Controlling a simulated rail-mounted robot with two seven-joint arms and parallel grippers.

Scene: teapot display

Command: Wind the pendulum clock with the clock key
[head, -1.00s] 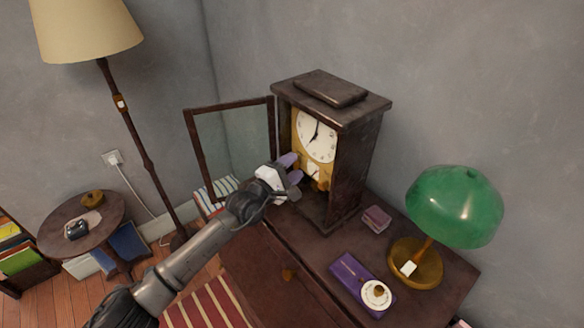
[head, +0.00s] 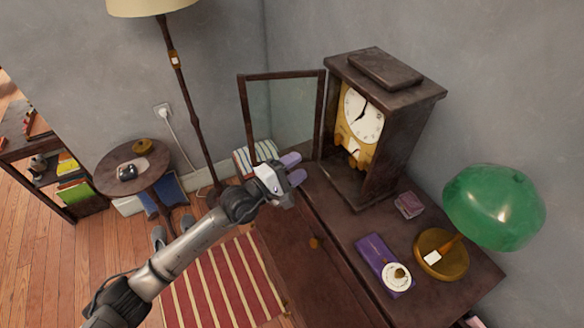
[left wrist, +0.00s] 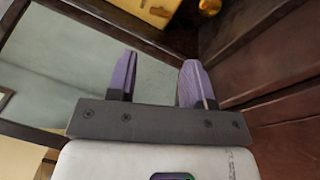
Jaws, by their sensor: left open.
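The pendulum clock (head: 403,125) stands upright on the dark wooden cabinet. Its white dial (head: 363,115) and gold front panel (head: 345,152) face left. Its glass door (head: 285,115) is swung open to the left. My left gripper (head: 294,169) is open, left of and below the clock's opening, with the door behind it. In the left wrist view, its two purple fingers (left wrist: 160,68) stand apart with nothing between them, and the gold panel (left wrist: 155,8) shows beyond. I cannot make out the clock key in either view. My right gripper is out of view.
The cabinet top (head: 335,222) also bears a green lamp (head: 492,205), a purple book (head: 374,250), a small white dish (head: 397,277) and a small purple box (head: 409,204). A round side table (head: 105,178) and a floor lamp (head: 190,105) stand left.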

